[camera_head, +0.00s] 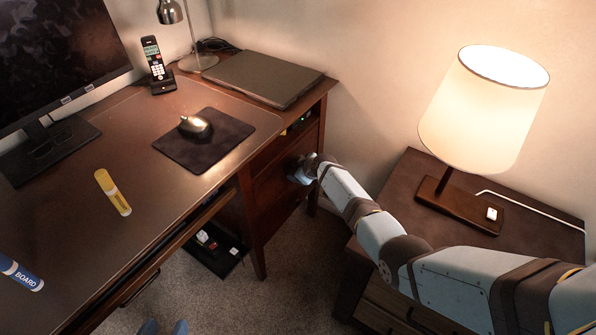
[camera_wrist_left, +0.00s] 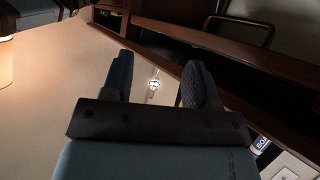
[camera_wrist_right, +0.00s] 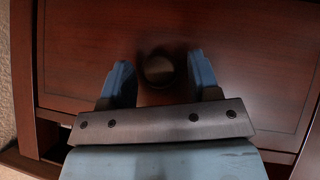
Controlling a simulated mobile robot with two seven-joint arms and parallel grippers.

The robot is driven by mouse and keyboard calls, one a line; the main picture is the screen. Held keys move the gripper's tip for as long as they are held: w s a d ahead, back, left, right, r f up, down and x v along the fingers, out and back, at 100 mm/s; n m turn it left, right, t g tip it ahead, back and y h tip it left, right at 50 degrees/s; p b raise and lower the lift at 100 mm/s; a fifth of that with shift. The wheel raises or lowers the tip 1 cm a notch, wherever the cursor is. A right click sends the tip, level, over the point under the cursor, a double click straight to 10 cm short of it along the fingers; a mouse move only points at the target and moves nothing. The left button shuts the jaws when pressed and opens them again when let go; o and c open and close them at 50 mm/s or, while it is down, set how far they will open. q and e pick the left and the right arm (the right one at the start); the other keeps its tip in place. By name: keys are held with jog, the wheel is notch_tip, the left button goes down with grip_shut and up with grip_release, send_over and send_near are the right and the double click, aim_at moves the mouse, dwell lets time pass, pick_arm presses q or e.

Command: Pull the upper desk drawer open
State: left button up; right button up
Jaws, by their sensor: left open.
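The desk's wooden drawer front (camera_head: 270,188) is below the desk top at its right end and looks shut. It fills the right wrist view (camera_wrist_right: 235,40), where a dark round knob (camera_wrist_right: 159,69) sticks out. My right gripper (camera_wrist_right: 160,82) is open, one blue finger on each side of the knob, with narrow gaps. In the head view the right gripper (camera_head: 304,170) is at the drawer front, and its wrist hides the knob.
A nightstand (camera_head: 408,180) with a lit lamp (camera_head: 485,105) stands to the right, under my right arm. The desk top holds a closed laptop (camera_head: 262,78), a mouse on a pad (camera_head: 220,148), a phone (camera_head: 157,62) and markers. Carpet (camera_head: 290,275) is clear before the drawer.

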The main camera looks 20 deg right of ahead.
grip_shut()
pick_arm(q)
jog(key=a+p, duration=0.1)
jog(key=p, duration=0.3)
jog(key=shift+s+y, duration=0.15)
jog(key=shift+y, duration=0.15)
pick_arm(e)
jog(key=s+d, duration=0.8)
jog(key=s, duration=0.2)
jog(key=shift+s, duration=0.25)
jog(key=shift+o, duration=0.9)
grip_release()
pick_arm(q)
jog(key=shift+d+r, duration=0.1)
